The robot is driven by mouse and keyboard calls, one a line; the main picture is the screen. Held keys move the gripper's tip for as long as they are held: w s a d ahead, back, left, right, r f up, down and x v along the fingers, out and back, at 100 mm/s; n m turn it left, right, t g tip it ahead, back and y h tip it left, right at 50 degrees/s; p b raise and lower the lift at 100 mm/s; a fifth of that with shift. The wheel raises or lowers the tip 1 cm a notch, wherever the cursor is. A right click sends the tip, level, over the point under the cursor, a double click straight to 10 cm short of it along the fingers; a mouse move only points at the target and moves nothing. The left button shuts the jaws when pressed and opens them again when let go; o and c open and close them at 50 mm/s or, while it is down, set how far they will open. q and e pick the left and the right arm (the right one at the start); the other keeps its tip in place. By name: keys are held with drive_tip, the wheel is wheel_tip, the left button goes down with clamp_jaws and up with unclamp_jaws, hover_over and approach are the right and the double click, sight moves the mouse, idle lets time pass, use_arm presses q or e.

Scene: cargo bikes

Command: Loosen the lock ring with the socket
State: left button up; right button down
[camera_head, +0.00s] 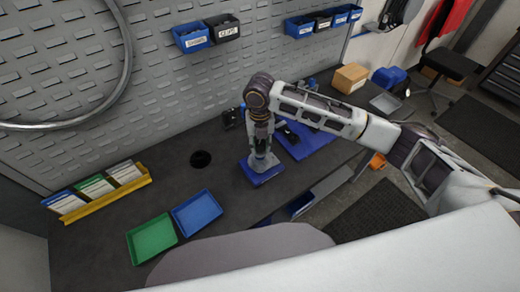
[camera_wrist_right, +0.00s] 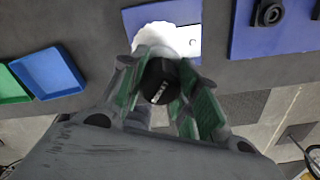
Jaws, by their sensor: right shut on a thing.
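My right gripper (camera_head: 263,157) points down over a small blue pad (camera_head: 266,179) on the dark bench. In the right wrist view my right gripper (camera_wrist_right: 160,72) has its green-padded fingers shut on a black round socket (camera_wrist_right: 158,90) with pale lettering. Beyond the socket, a pale round part (camera_wrist_right: 168,36) lies over the same blue pad (camera_wrist_right: 135,16), beside a light rectangular piece. The socket overlaps this round part in the picture; I cannot tell whether they touch. The lock ring cannot be made out separately. My left gripper is not in view.
A larger blue mat (camera_head: 322,146) with black parts lies to the right. A blue tray (camera_head: 197,213) and a green tray (camera_head: 152,239) lie to the left, near a yellow card rack (camera_head: 100,196). A perforated wall stands behind.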

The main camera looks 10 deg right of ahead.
drive_tip(key=shift+r, duration=0.3)
idle(0.4)
drive_tip(key=shift+r, duration=2.4)
drive_tip(key=shift+m, duration=0.4)
